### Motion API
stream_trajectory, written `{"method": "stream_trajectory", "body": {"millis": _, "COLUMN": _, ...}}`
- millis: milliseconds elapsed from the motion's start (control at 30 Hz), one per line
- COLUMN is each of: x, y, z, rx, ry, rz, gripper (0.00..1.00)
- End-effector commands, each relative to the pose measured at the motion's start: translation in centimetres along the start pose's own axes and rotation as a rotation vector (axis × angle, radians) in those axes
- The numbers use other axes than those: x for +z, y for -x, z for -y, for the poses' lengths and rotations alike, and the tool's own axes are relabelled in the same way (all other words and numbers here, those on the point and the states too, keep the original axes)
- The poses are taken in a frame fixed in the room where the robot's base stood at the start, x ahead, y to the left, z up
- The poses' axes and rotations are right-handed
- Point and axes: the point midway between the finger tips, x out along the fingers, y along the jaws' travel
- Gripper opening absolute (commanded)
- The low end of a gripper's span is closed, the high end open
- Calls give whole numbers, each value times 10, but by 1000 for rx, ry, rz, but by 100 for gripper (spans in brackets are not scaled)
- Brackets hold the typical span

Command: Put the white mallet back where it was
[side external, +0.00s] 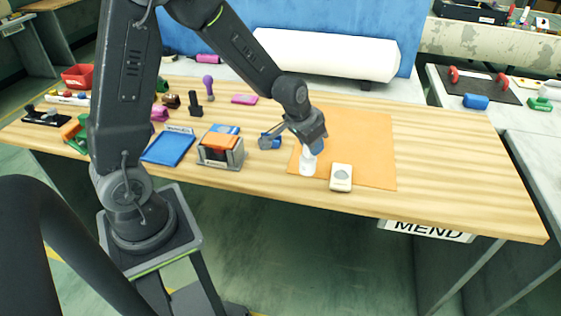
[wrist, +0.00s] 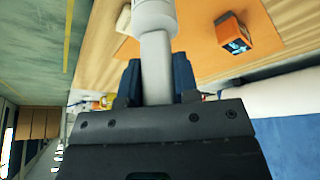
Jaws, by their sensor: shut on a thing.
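The white mallet (side external: 308,164) is in my gripper (side external: 313,146), over the front left part of an orange mat (side external: 365,135). It points downward from the jaws, and I cannot tell whether its lower end touches the mat. In the wrist view, its pale handle (wrist: 156,65) runs between the two dark blue fingers of my gripper (wrist: 157,75). Its wider part (wrist: 153,14) is cut off by the top edge of that view.
A small white device (side external: 341,177) sits close right of the mallet at the mat's front edge. A blue-and-grey object (side external: 270,141) lies just left. An orange-and-grey box (side external: 221,149) and blue tray (side external: 168,148) stand further left. A white roll (side external: 325,54) lies behind. The table's right end is clear.

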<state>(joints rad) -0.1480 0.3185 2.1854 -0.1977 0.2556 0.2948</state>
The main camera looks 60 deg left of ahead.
Motion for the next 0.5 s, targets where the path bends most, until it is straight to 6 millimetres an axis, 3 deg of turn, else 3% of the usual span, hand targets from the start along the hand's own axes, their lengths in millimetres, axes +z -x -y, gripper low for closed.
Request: {"method": "stream_trajectory", "body": {"millis": 500, "x": 51, "y": 48, "z": 95, "rx": -230, "ry": 554, "rz": 1, "gripper": 0}}
